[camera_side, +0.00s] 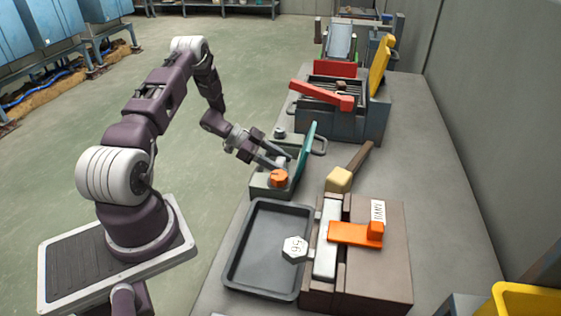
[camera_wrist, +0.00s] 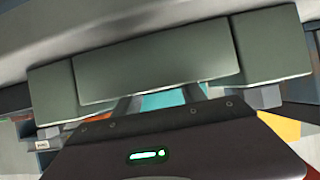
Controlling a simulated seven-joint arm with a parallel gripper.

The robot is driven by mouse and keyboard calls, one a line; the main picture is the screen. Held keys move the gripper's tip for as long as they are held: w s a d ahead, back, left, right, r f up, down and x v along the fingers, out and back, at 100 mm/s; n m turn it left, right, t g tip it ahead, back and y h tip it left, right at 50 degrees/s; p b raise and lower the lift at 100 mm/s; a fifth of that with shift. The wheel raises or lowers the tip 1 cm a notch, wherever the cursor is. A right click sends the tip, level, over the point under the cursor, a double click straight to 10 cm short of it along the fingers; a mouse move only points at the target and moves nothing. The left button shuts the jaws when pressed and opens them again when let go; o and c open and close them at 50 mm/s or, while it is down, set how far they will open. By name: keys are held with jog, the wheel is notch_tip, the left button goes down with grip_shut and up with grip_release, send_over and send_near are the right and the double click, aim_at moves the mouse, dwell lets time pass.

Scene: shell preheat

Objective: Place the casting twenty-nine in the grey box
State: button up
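A white hexagonal piece (camera_side: 295,248) that seems to read 56 stands at the right edge of the dark grey tray, against the brown machine. I cannot find a piece marked 29. A small grey-green box (camera_side: 262,188) with a raised teal lid (camera_side: 306,150) and an orange knob (camera_side: 279,178) stands behind the tray. My gripper (camera_side: 280,163) is low at this box, just above the orange knob and beside the lid. In the wrist view, its two fingers (camera_wrist: 162,99) show partly, with teal between them. Their tips are hidden, so I cannot tell whether they hold anything.
The dark grey tray (camera_side: 245,283) looks empty. The brown machine (camera_side: 388,270) has an orange lever (camera_side: 350,233). A mallet (camera_side: 342,179) lies behind it. A grey bin (camera_side: 358,127) with a red-orange handled part stands farther back. The bench is clear along its right side.

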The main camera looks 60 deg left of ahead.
jog(key=o, duration=0.4)
jog(key=shift+c, duration=0.2)
